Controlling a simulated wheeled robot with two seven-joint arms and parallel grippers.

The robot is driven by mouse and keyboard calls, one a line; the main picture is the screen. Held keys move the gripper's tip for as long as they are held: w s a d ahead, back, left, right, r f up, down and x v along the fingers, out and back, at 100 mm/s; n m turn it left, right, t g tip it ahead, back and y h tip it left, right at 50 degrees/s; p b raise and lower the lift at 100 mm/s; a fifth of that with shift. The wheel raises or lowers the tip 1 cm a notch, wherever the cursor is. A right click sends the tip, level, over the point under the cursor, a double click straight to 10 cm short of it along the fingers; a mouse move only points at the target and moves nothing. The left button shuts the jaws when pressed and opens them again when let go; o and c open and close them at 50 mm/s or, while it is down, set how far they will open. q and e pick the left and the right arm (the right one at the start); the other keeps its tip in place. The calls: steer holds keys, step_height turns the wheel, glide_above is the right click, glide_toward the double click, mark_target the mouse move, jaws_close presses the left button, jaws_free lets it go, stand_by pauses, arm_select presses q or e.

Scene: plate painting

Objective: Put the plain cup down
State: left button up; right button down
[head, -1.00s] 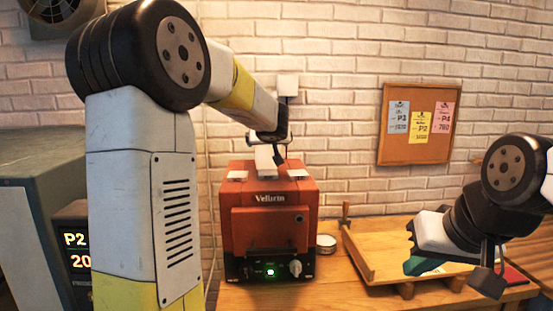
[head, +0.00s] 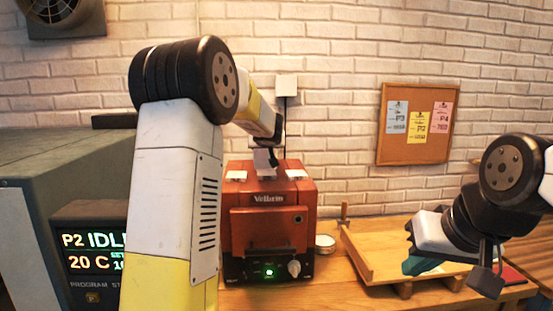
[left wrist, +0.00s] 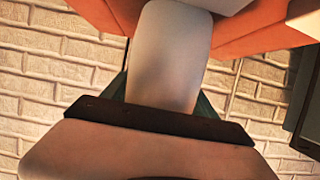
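The plain cup (left wrist: 172,60) is a smooth off-white cylinder that fills the middle of the left wrist view. My left gripper (head: 265,158) has its teal fingers on both sides of it, seemingly shut on it. I cannot tell whether the cup touches the oven top. My right gripper (head: 420,262) hangs above the wooden tray at the right; its finger opening is hidden.
Two white pieces sit on the oven top, left (head: 236,176) and right (head: 297,174) of the cup. A wooden tray (head: 372,268) is at the right. A grey machine (head: 40,205) with a display stands at the left.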

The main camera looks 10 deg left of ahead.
arm_select(q)
steer(key=c, duration=1.2)
steer(key=shift+r, duration=0.1)
steer(key=shift+r, duration=0.1)
